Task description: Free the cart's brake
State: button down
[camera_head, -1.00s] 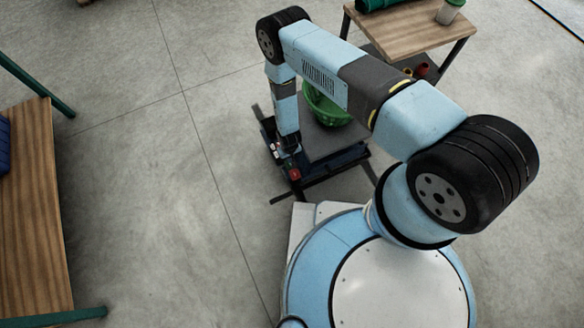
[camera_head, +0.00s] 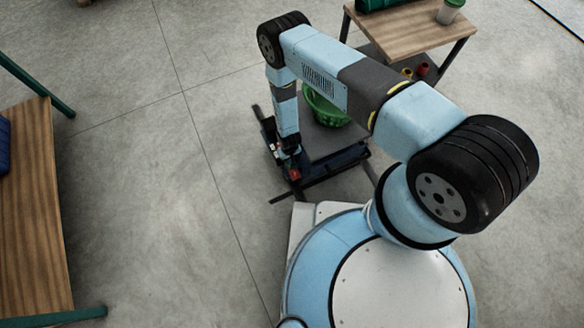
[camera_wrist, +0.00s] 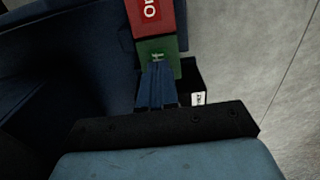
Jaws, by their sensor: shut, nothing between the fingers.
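The cart (camera_head: 338,163) is low and dark, with a dark blue frame, and stands ahead of my base. A small red piece (camera_head: 295,174) shows at its near left corner. In the wrist view, the brake's red plate (camera_wrist: 155,14), with white lettering partly cut off, adjoins a green plate (camera_wrist: 163,48) with a pale mark. My gripper (camera_wrist: 157,70) is shut and empty, its narrow blue fingers lying over the green plate's lower part. I cannot tell whether they touch it. In the head view my gripper (camera_head: 291,155) points down at that corner, its fingertips unclear.
A green basket (camera_head: 326,108) stands on the cart beside my arm. A wooden table (camera_head: 405,27) with a cup is behind to the right, and a wooden bench (camera_head: 35,215) stands left. The floor between bench and cart is clear.

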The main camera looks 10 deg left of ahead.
jog(key=shift+f, duration=0.5)
dwell(0.3)
jog(key=shift+r, duration=3.55)
